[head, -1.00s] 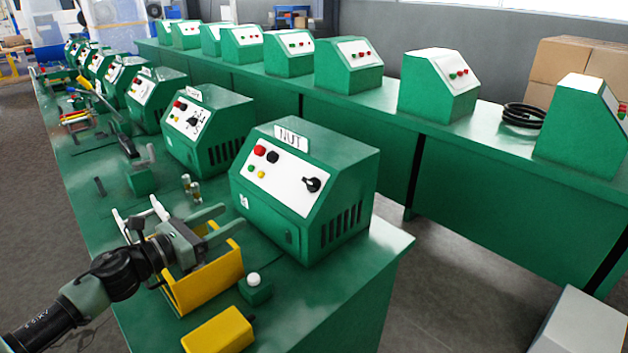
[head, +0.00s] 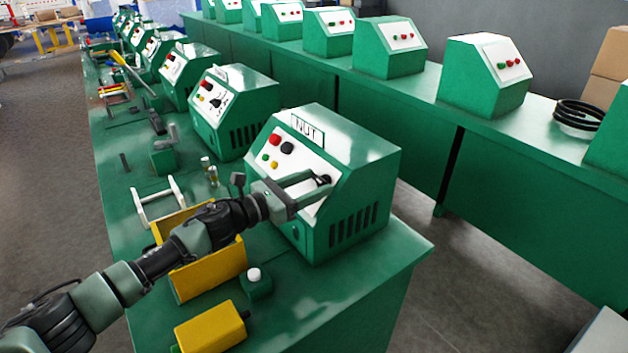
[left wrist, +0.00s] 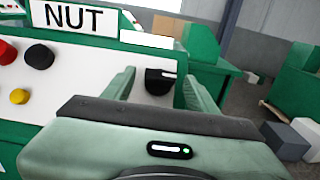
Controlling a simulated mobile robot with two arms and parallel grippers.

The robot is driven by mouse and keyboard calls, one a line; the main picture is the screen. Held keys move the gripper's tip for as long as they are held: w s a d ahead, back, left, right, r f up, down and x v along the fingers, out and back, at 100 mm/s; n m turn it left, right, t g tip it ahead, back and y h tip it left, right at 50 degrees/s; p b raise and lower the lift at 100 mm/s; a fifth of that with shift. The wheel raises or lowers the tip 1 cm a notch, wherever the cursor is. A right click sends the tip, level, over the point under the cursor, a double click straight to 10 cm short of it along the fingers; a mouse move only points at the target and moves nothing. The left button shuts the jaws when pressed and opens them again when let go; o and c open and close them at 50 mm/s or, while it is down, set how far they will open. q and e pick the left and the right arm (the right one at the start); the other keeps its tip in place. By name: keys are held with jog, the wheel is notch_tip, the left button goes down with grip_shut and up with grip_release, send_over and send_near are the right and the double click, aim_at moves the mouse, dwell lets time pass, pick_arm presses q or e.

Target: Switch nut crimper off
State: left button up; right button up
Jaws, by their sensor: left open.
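The nut crimper (head: 362,152) is a green box with a sloped white panel and a NUT label (head: 307,130) on top. A black rotary knob (left wrist: 160,80) sits at the right of the panel. My left gripper (head: 316,184) is open at the knob. In the left wrist view its two fingers stand on either side of the knob, with gaps visible; contact is not seen. The right gripper is not in view.
A yellow open box (head: 212,278) and a yellow block (head: 212,328) lie on the green bench under my left arm. A small green block with a white button (head: 256,284) is beside them. Similar crimpers (head: 238,105) line the bench behind. A second bench stands to the right.

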aim_at(321, 181)
pick_arm(q)
jog(key=shift+w+d, duration=0.15)
jog(key=shift+d, duration=0.1)
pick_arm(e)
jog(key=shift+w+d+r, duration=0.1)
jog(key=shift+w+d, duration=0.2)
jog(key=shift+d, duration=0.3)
